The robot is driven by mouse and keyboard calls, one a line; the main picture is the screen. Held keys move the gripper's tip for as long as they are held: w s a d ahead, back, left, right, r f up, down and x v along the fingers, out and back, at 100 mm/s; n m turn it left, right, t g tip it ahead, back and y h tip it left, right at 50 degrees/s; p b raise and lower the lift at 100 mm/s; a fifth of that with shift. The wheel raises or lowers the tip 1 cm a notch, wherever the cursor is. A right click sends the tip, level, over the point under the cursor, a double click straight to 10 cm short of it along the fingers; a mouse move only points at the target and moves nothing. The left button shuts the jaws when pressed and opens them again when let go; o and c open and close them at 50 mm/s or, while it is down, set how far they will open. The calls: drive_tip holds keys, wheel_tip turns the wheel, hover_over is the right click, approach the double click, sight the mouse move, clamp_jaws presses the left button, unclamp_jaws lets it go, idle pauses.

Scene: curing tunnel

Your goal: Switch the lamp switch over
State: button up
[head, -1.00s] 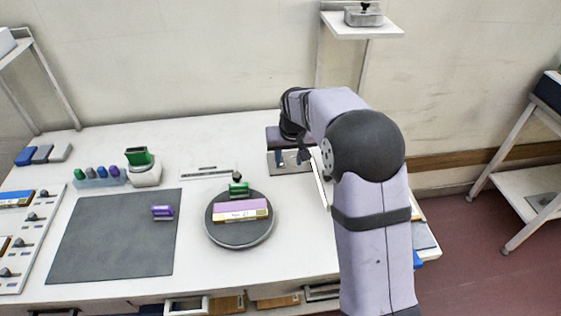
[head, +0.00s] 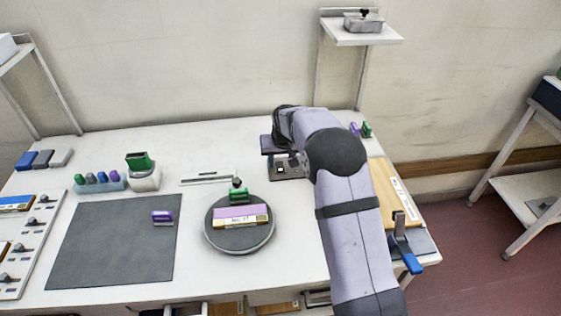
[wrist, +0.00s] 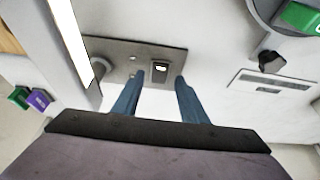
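A grey metal plate (head: 278,174) lies on the table under my gripper (head: 291,160); it also shows in the wrist view (wrist: 120,51). On it is a small dark rocker switch with a pale mark (wrist: 160,68); I take this for the lamp switch. Which way it is set cannot be told. In the wrist view my gripper (wrist: 160,78) has its two blue fingers apart with nothing between them. The fingertips stand on either side of the switch in the picture; contact cannot be told. A bright white bar (wrist: 72,38), possibly the lamp, runs beside the plate on a grey post.
A dark mat (head: 115,240) lies further left. A wooden board (head: 385,187) and a blue-handled lever (head: 408,257) are at the right. Table space behind the turntable is mostly clear.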

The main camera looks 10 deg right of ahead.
sight(280, 167)
drive_tip(key=shift+x, duration=1.3)
